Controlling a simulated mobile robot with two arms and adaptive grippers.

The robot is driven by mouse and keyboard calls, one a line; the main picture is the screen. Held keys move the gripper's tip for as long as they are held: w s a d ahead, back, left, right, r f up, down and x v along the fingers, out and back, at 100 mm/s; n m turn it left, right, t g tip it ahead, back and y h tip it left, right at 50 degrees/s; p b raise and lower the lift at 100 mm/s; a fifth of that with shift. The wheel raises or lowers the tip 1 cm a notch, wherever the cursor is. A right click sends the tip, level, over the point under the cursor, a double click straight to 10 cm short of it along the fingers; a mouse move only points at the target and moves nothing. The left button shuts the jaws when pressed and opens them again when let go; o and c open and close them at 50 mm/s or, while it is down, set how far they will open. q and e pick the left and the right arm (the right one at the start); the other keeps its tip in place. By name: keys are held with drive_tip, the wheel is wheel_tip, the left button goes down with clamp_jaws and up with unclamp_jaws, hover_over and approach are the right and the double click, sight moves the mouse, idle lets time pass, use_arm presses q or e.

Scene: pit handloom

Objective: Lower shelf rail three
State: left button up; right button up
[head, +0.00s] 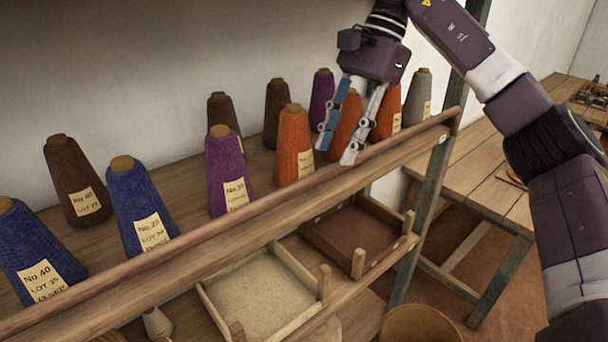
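A long brown wooden rail (290,197) runs along the front of the upper shelf, from the lower left up to the green post at the right. It crosses in front of the bases of the thread cones. My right gripper (338,150) hangs just above the right half of the rail, fingers pointing down. Its two fingers are apart, with an orange cone (345,120) showing behind and between them. I see nothing held, and cannot tell whether a fingertip touches the rail. My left gripper is not in view.
Several labelled cones, such as a purple one (228,175) and a blue one (138,208), stand on the shelf. Wooden trays (322,285) sit below. A green post (430,200) and a wooden table (500,185) are at right.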

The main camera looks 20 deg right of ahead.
sight(302, 180)
drive_tip(key=a, duration=0.4)
drive_tip(key=shift+s+a+r+p, duration=0.1)
drive_tip(key=shift+s+a+p, duration=0.05)
drive_tip(key=shift+s+p, duration=0.2)
drive_tip(key=p+x, duration=0.1)
drive_tip(key=x, duration=0.3)
drive_tip(key=shift+a, duration=0.1)
drive_tip(key=shift+a+f+p, duration=0.1)
drive_tip(key=shift+f+p, duration=0.2)
drive_tip(key=shift+f, duration=0.2)
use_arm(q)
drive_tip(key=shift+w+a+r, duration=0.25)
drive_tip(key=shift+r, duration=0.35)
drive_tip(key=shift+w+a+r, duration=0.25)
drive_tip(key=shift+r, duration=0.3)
use_arm(e)
drive_tip(key=shift+a, duration=0.15)
drive_tip(key=shift+c, duration=0.3)
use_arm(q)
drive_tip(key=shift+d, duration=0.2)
use_arm(e)
clamp_jaws()
